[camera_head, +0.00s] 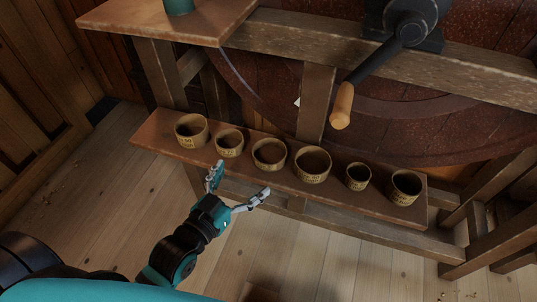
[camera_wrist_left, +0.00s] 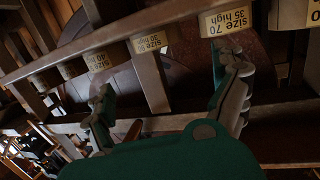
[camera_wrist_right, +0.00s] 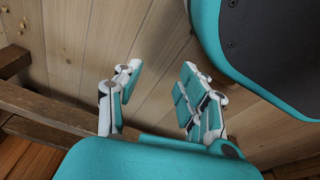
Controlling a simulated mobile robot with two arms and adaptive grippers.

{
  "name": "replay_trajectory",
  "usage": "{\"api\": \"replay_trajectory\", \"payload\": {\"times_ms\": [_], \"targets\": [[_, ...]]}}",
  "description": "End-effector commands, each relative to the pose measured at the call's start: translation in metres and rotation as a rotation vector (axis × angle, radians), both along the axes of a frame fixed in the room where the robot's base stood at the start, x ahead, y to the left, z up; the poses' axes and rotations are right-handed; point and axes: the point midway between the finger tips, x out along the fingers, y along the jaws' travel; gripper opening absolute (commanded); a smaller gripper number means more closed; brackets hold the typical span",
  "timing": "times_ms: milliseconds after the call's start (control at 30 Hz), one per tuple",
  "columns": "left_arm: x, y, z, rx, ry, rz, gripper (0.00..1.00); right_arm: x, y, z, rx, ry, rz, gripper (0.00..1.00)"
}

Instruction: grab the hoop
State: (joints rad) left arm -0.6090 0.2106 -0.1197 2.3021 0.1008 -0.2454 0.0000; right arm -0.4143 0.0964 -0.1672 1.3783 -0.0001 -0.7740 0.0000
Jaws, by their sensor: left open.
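Several round, brown, open-topped hoops with yellow size labels stand in a row on a wooden shelf (camera_head: 160,142) in the head view. They run from the leftmost hoop (camera_head: 192,141) past a middle hoop (camera_head: 270,166) and a wider hoop (camera_head: 312,178) to the rightmost hoop (camera_head: 404,195). I cannot tell which one the task means. My left gripper (camera_head: 240,182) is open and empty, in front of the shelf, near the left and middle hoops and apart from them. The left wrist view shows a label reading size 70, 35 high (camera_wrist_left: 226,20). My right gripper (camera_wrist_right: 160,70) is open and empty over the floor.
A crank with a wooden handle (camera_head: 341,106) hangs above the shelf, in front of a large dark red wheel (camera_head: 250,85). A higher wooden top (camera_head: 160,20) stands at upper left. Wooden beams (camera_head: 500,238) stand at right.

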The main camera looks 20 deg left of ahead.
Motion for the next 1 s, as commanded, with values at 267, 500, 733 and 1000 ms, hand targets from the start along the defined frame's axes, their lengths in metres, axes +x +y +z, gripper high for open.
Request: {"api": "replay_trajectory", "payload": {"times_ms": [267,500,733,1000], "targets": [[0.054,-0.013,-0.009,-0.002,-0.001,0.0,0.96,0.01,0.001,0.012,0.001,-0.009,-0.002,0.4],[0.07,-0.017,-0.013,-0.002,0.002,-0.001,0.96,0.014,0.002,0.017,0.001,-0.01,-0.003,0.4],[0.101,-0.025,-0.024,-0.002,0.0,-0.002,0.96,0.027,0.004,0.038,0.003,-0.028,-0.005,0.4],[0.114,-0.028,-0.026,-0.002,0.003,-0.002,0.96,0.03,0.004,0.046,0.003,-0.029,-0.006,0.4]]}}
